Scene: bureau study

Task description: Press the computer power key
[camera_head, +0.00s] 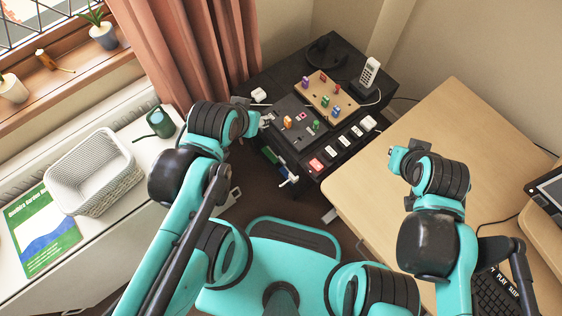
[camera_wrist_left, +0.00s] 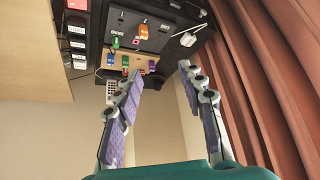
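A black keyboard (camera_head: 492,294) lies on the wooden desk at the lower right of the head view, partly covered by my right arm. Large white lettering reading PLAY and SLEEP shows on its keys; I cannot make out a power key. A dark screen (camera_head: 550,190) stands at the right edge. My left gripper (camera_head: 267,120) is beside the black cabinet's left edge; in the left wrist view its purple-padded fingers (camera_wrist_left: 160,72) are spread and empty. My right arm ends above the desk's left part, its fingers not clearly visible.
The black cabinet (camera_head: 291,165) carries a dark panel (camera_head: 299,134) with coloured switches, a pegboard (camera_head: 326,92), a phone (camera_head: 369,72) and a row of labelled white and red blocks. The desk's middle (camera_head: 455,115) is clear.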

